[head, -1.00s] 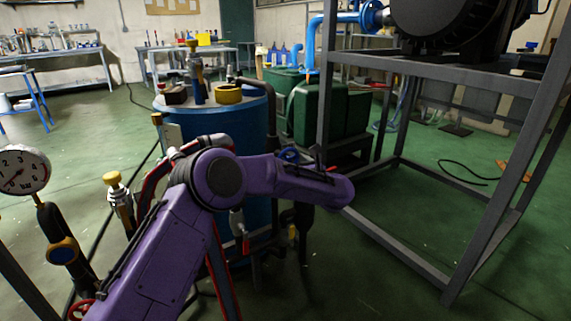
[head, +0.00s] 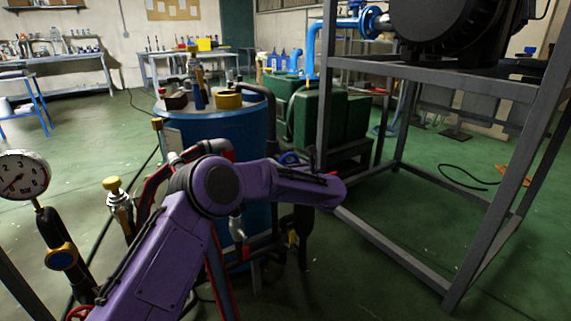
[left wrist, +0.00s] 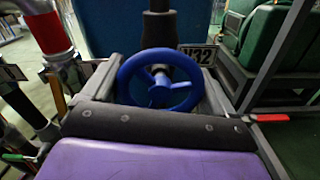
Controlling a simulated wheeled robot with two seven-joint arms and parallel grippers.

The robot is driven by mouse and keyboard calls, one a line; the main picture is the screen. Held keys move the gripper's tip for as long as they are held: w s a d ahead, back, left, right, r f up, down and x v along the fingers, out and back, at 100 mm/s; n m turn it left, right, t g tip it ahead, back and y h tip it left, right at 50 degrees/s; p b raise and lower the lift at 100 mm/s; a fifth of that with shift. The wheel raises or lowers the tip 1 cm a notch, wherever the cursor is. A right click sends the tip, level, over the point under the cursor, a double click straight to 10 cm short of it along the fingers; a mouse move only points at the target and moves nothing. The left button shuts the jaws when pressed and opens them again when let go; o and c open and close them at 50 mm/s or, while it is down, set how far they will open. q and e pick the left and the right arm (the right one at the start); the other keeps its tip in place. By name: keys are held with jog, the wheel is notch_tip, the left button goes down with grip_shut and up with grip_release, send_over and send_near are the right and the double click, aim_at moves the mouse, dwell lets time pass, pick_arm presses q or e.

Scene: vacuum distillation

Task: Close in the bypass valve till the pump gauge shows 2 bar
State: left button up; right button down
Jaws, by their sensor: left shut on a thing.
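A blue handwheel (left wrist: 160,82) is in the middle of the left wrist view, on a dark vertical pipe; its rim also shows in the head view (head: 289,158) behind my purple arm. My left gripper (left wrist: 158,90) has its grey fingers on the two sides of this wheel and is shut on it. My arm hides most of the gripper in the head view. A round white gauge (head: 22,176) with marks from 1 to 4 stands at the far left; its needle points down-left, seemingly below 1. My right gripper is in neither view.
A blue drum (head: 228,130) stands behind my arm. A grey steel frame (head: 328,110) carrying a black machine (head: 440,25) is at right. A yellow-topped valve (head: 113,188) and a red handwheel (head: 80,313) are at left. Floor inside the frame is mostly open.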

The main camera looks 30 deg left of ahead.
pick_arm(q)
jog(key=m+p, duration=0.4)
jog(key=m, duration=0.1)
jog(key=shift+r+m, duration=0.2)
jog(key=shift+m, duration=0.1)
jog(key=m+p, duration=0.2)
jog(key=m, duration=0.1)
jog(key=shift+f, duration=0.1)
jog(key=shift+s+f+m+p, duration=0.1)
jog(key=shift+m+p, duration=0.55)
jog(key=shift+m, duration=0.85)
jog(key=o, duration=0.8)
jog(key=p+v, duration=0.1)
jog(key=v, duration=0.9)
jog(key=shift+s+d, duration=0.15)
jog(key=shift+d, duration=0.05)
